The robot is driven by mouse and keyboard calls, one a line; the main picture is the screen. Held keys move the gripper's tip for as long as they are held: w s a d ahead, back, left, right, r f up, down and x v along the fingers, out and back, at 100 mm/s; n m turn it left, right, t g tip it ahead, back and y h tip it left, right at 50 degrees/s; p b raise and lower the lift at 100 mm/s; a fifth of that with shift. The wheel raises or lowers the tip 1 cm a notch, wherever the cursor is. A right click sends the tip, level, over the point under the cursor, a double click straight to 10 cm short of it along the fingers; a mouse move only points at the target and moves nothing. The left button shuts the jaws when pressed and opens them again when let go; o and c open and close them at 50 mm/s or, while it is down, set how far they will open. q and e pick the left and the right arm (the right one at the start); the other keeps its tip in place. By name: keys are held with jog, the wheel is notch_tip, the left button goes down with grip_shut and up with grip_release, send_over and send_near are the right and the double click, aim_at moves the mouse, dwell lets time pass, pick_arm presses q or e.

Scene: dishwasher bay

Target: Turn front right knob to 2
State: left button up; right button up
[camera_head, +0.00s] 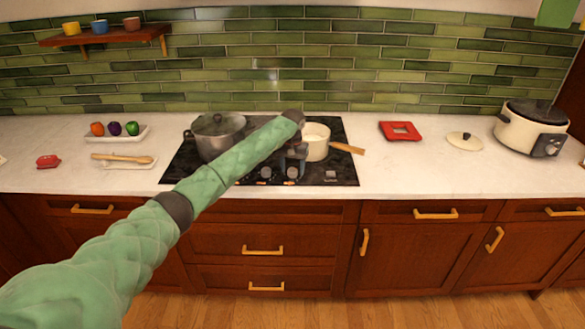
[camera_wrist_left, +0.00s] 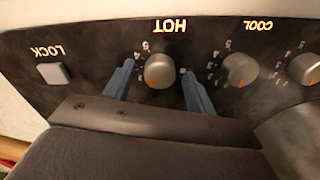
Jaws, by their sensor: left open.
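The stove's control panel shows upside down in the left wrist view. The front right knob (camera_wrist_left: 160,70) is round and grey with an orange mark, and numbers are printed around it. It is the knob nearest the LOCK button (camera_wrist_left: 53,74), under the lit word HOT. My left gripper (camera_wrist_left: 157,69) is open, with one blue finger on each side of this knob. A small gap shows between the fingers and the knob, so I see no grip on it. In the head view my left gripper (camera_head: 294,168) is at the cooktop's front edge (camera_head: 220,181). My right gripper is not in view.
A lidded grey pot (camera_head: 215,138) stands on the left of the cooktop. A cream saucepan (camera_head: 317,145) stands on the right, its wooden handle pointing right. Another knob (camera_wrist_left: 240,70) sits beside the framed one, under the word COOL.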

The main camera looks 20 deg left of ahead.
aim_at(292, 169)
pick_arm(q)
jog(key=shift+r, duration=0.2)
notch_tip(292, 169, up, 5)
jog(key=shift+r+b, duration=0.2)
jog(key=shift+b, duration=1.05)
jog(key=shift+r, duration=1)
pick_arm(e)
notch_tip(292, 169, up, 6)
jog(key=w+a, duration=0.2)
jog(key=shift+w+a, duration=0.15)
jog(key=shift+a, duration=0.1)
pick_arm(q)
jog(key=shift+f, duration=0.1)
